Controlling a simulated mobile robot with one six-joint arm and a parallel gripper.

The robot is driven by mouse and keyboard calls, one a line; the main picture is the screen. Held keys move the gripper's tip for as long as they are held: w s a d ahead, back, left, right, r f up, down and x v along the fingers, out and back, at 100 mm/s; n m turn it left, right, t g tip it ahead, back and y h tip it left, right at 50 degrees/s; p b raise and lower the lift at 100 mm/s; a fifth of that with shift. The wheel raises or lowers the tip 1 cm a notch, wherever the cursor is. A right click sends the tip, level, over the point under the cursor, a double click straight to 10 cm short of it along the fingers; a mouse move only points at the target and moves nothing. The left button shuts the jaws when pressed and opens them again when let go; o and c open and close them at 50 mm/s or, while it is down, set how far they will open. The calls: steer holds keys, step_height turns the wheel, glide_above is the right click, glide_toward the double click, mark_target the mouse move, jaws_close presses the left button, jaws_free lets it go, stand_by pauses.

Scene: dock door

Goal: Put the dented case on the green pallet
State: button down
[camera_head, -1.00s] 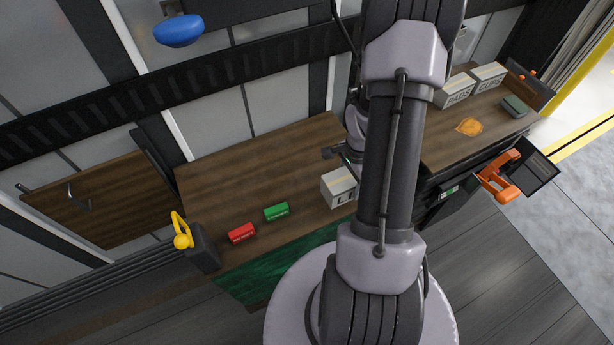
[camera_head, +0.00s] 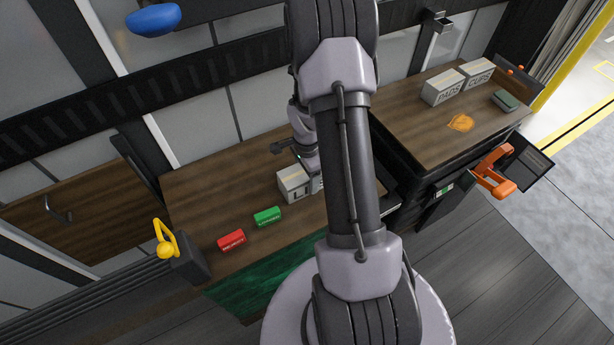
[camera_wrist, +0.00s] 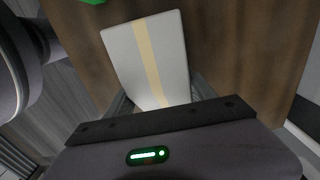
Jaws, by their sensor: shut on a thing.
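My gripper (camera_wrist: 165,100) is shut on a pale carton (camera_wrist: 146,55) with a tan tape stripe. In the head view the carton (camera_head: 291,184) is over the middle of the brown bench, with its lettering mostly hidden by my arm. I see no dent on its visible faces, and I cannot tell whether it touches the bench. A dark green surface (camera_head: 255,287), possibly the green pallet, shows below the bench's front edge, partly behind my arm.
A red block (camera_head: 231,240) and a green block (camera_head: 267,216) lie on the bench (camera_head: 205,185) left of the carton. A yellow hook-shaped item (camera_head: 165,240) stands at its left end. Cartons marked PADS (camera_head: 442,90) and another (camera_head: 478,72) stand on the right counter.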

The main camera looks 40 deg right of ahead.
steer(key=shift+c, duration=1.6)
jaws_free()
step_height(320, 180, up, 12)
steer(key=p, duration=0.5)
steer(key=shift+r, duration=0.25)
steer(key=s+a+r+n+t, duration=0.25)
steer(key=a+r+n, duration=0.65)
steer(key=a+r, duration=0.9)
steer(key=s+a+r+n+t+y, duration=0.2)
steer(key=s+a+r+n+t, duration=0.1)
steer(key=s+a+r+n, duration=0.4)
steer(key=s+a+r, duration=0.1)
steer(key=s+a, duration=0.1)
steer(key=s, duration=0.1)
